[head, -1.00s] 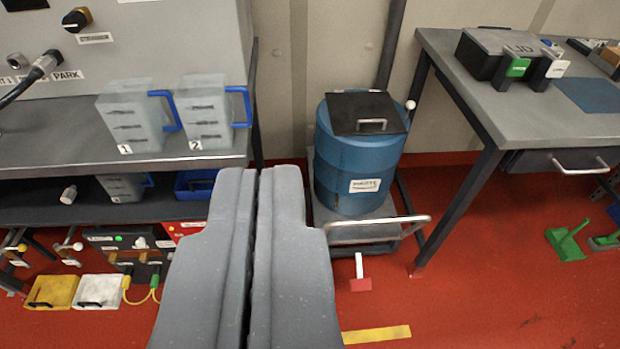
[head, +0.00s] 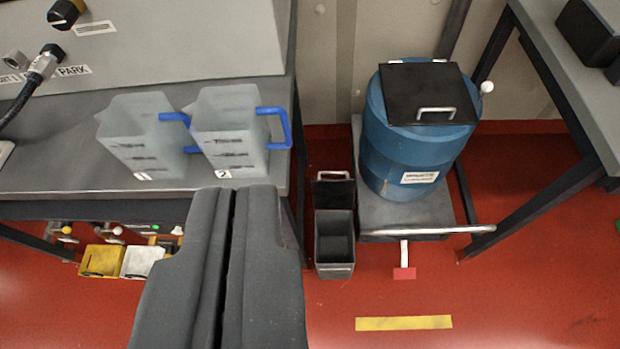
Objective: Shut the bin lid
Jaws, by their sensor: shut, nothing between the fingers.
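A small dark grey bin (head: 335,267) stands on the red floor, right of my gripper in the picture. Its top is open and its inside looks empty. A black lid (head: 334,195) with a pale handle stands raised at the bin's back edge. My gripper (head: 233,192) points forward in the lower middle, fingers shut together with nothing between them. It is left of the bin and apart from it in the picture; how far it is in depth I cannot tell.
A blue drum (head: 405,165) with a black lid (head: 415,92) lying on top stands on a trolley (head: 375,212) right of the bin. Two jugs (head: 140,140) (head: 228,135) stand on the left bench (head: 60,195). Another bench (head: 565,75) is at right. Floor in front is clear.

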